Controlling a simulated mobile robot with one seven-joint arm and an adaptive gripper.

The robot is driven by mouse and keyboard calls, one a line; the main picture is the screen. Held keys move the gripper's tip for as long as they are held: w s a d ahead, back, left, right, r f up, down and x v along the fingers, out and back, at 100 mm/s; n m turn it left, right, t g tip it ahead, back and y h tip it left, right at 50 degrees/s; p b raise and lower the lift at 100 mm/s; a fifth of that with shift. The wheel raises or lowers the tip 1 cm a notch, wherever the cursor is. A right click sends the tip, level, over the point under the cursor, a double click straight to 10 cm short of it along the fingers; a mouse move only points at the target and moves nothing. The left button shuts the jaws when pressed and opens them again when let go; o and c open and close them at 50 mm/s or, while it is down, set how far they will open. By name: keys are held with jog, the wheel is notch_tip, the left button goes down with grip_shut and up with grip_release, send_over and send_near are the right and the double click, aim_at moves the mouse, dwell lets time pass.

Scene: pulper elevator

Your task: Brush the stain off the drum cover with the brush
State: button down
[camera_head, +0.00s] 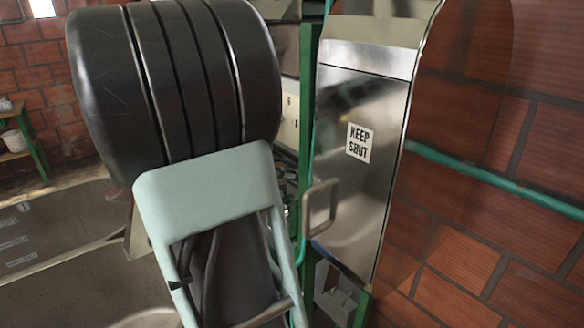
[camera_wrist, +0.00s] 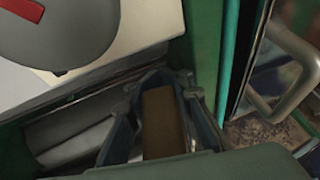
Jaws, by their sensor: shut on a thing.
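In the wrist view, my gripper (camera_wrist: 158,84) is shut on a brown block-shaped thing, which I take to be the brush (camera_wrist: 158,122). Its bristles cannot be made out. In the head view, my own arm hides the gripper and the brush. A shiny metal cover (camera_head: 348,210) with a "KEEP SHUT" label (camera_head: 359,142) and a handle (camera_head: 319,208) stands upright right of my arm. I cannot tell whether it is the drum cover. The handle also shows at the right in the wrist view (camera_wrist: 290,75), apart from the gripper. No stain can be made out.
Green posts (camera_head: 308,85) stand beside the metal cover. A green pipe (camera_head: 490,178) runs along the brick wall (camera_head: 470,240) at right. A grey disc with a red mark (camera_wrist: 65,30) lies upper left in the wrist view. A large basin (camera_head: 60,215) is at left.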

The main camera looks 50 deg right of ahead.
jog(key=shift+w+a+r+p, duration=0.1)
jog(key=shift+a+p, duration=0.1)
jog(key=shift+p, duration=0.1)
jog(key=shift+a, duration=0.1)
jog(key=shift+a, duration=0.15)
jog(key=shift+w+d, duration=0.2)
jog(key=shift+w, duration=0.65)
jog(key=shift+w+d, duration=0.2)
jog(key=shift+w, duration=0.6)
jog(key=shift+w+d+f, duration=0.1)
jog(key=shift+w+d, duration=0.05)
jog(key=shift+w, duration=0.45)
jog(key=shift+w+d+f, duration=0.1)
jog(key=shift+w+d, duration=0.05)
jog(key=shift+w, duration=0.4)
jog(key=shift+w+d+r, duration=0.1)
jog(key=shift+w+d, duration=0.1)
jog(key=shift+w, duration=0.7)
jog(key=shift+w+d+f, duration=0.1)
jog(key=shift+w+d, duration=0.15)
jog(key=shift+w, duration=0.65)
jog(key=shift+w+d+r, duration=0.1)
jog(key=shift+w+d, duration=0.1)
jog(key=shift+w, duration=0.7)
jog(key=shift+s+a, duration=0.2)
jog(key=shift+s, duration=0.5)
jog(key=shift+s+a, duration=0.15)
jog(key=shift+s, duration=0.55)
jog(key=shift+s, duration=0.1)
